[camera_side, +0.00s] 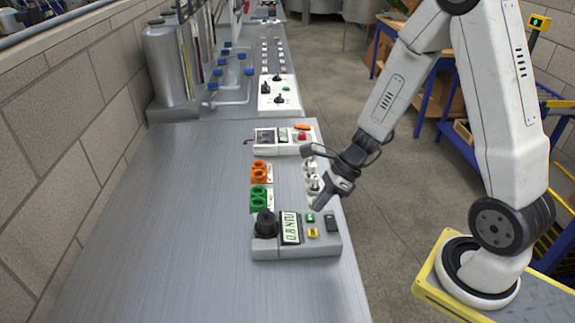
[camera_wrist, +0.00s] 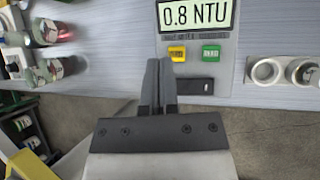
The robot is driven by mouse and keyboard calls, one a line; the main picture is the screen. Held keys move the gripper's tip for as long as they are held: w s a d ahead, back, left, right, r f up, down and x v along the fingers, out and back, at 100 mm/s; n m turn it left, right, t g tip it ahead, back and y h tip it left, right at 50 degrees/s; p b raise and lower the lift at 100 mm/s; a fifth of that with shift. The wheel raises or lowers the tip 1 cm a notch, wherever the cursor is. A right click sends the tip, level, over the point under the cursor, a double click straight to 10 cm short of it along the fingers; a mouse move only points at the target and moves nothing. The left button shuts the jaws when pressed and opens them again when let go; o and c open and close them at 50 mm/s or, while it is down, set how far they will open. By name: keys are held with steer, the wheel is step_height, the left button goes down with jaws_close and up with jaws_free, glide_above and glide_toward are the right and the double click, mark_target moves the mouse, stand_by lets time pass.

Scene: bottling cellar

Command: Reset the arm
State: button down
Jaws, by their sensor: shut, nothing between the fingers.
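My gripper (camera_side: 318,207) hangs beside the right end of a grey meter (camera_side: 290,252), near its buttons. Its two dark fingers are closed together and empty; they also show in the wrist view (camera_wrist: 159,70), pointing at the panel just left of a yellow button (camera_wrist: 177,53). Whether the fingertips touch the panel, I cannot tell. The meter's display (camera_wrist: 196,15) reads 0.8 NTU. A green button (camera_wrist: 211,55) and a black switch (camera_wrist: 195,86) sit beside the yellow one. A black round knob (camera_side: 266,223) is on the meter's left end.
Orange holders (camera_side: 259,171), green holders (camera_side: 258,195) and white holders (camera_side: 312,168) stand behind the meter. Farther back is a control box with a red button (camera_side: 302,136). Steel tanks (camera_side: 168,65) stand by the wall. The bench's left side (camera_side: 170,220) is clear.

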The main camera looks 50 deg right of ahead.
steer(key=s+r+n+h, duration=0.2)
steer(key=n+h, duration=0.1)
steer(key=n, duration=1)
steer(key=s+a+r+n+h, duration=0.1)
steer(key=s+r+n+h, duration=0.1)
steer(key=n, duration=1.2)
steer(key=shift+s+r+h, duration=0.4)
steer(key=shift+r+h, duration=0.4)
steer(key=shift+r, duration=0.05)
